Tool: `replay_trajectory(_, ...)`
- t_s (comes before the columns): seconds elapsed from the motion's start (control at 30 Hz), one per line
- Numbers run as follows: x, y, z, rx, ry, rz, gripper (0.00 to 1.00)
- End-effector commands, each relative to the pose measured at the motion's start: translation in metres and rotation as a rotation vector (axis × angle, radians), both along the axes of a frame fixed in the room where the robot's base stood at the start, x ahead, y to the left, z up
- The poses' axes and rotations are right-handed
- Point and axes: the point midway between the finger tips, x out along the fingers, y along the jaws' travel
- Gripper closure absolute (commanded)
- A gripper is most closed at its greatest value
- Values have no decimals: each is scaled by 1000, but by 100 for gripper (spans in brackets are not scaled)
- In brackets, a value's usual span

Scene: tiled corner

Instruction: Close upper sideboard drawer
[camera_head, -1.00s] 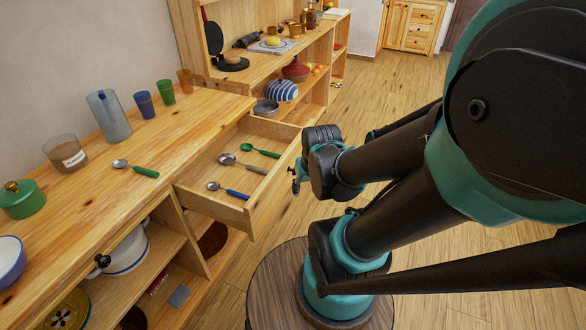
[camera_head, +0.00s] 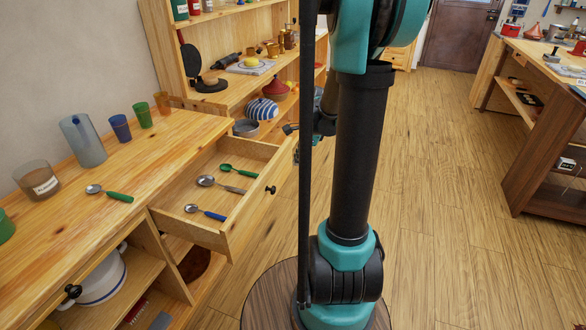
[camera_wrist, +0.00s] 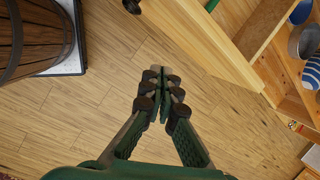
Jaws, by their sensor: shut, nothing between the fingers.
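The upper sideboard drawer (camera_head: 252,215) is pulled open from the wooden sideboard (camera_head: 150,160), with a dark knob (camera_head: 271,190) on its front. Several spoons lie in it, among them a green-handled one (camera_head: 238,172) and a blue-handled one (camera_head: 207,212). My gripper (camera_wrist: 160,75) is shut and empty over the floor in the wrist view. The drawer's front (camera_wrist: 200,38) runs along the upper middle of that view, beside the fingers and apart from them in the picture. In the head view my arm hides most of the gripper.
On the sideboard top stand a jug (camera_head: 84,140), cups and a green-handled spoon (camera_head: 110,193). A shelf unit (camera_head: 215,95) stands behind. A barrel (camera_wrist: 35,40) shows left in the wrist view. The floor (camera_head: 430,220) to the right is clear up to a workbench (camera_head: 540,130).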

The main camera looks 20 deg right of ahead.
Motion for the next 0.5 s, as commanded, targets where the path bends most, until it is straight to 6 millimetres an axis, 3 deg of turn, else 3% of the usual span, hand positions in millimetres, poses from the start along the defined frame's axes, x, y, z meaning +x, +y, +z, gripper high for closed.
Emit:
replay_trajectory(0.03,15,-9,-3,42,28,-99,100)
replay_trajectory(0.2,42,-27,-10,145,107,-349,100)
replay_trajectory(0.5,54,-28,-25,183,139,-438,100)
